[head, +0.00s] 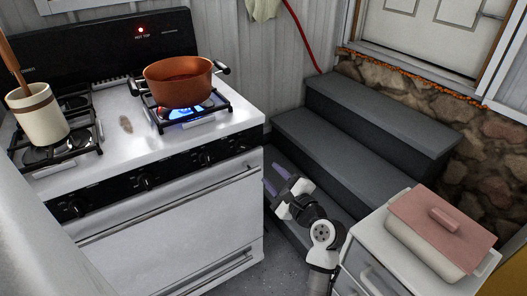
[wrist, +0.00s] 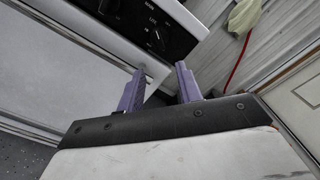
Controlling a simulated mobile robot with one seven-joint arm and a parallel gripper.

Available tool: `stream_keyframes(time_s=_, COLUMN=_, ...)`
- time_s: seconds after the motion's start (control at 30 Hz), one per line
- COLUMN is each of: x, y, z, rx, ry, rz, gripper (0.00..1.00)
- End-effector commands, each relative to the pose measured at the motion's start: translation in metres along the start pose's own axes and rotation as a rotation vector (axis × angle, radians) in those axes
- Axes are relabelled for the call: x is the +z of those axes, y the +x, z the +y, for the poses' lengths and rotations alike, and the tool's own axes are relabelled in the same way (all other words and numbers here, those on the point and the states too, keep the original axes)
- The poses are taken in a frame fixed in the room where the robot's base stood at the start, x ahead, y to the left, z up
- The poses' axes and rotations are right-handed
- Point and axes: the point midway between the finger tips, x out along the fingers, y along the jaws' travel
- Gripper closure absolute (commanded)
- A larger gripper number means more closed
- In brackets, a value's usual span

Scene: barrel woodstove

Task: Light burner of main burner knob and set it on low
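The white stove (head: 170,215) has a black front panel with several knobs. A knob near the panel's right end shows in the wrist view (wrist: 157,38), with small lettering around it; I cannot read its setting surely. Another knob (head: 146,182) sits further left. A blue flame (head: 186,113) burns under the orange pot (head: 178,84) on the right burner. My gripper (head: 272,178), with purple fingers, is off the stove's right front corner, apart from the knobs. In the wrist view (wrist: 160,70) its fingers are apart and empty.
A white crock with a wooden handle (head: 38,115) stands on the left burner. Grey steps (head: 330,140) rise right of the stove. A white cabinet (head: 372,245) holding a pink-lidded dish (head: 440,225) stands at lower right. Grey floor (head: 278,250) shows between.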

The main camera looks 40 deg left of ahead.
Motion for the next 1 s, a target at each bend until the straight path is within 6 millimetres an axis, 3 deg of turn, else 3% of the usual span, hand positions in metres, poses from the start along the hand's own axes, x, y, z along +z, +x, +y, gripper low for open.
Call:
stream_keyframes(time_s=0.6, x=0.002, y=0.114, z=-0.002, rx=0.000, ry=-0.007, rz=-0.001, gripper=0.65)
stream_keyframes(time_s=0.8, x=0.002, y=0.132, z=-0.001, rx=-0.001, ry=-0.007, rz=-0.001, gripper=0.65)
stream_keyframes(time_s=1.0, x=0.001, y=0.135, z=-0.001, rx=-0.002, ry=-0.007, rz=0.000, gripper=0.65)
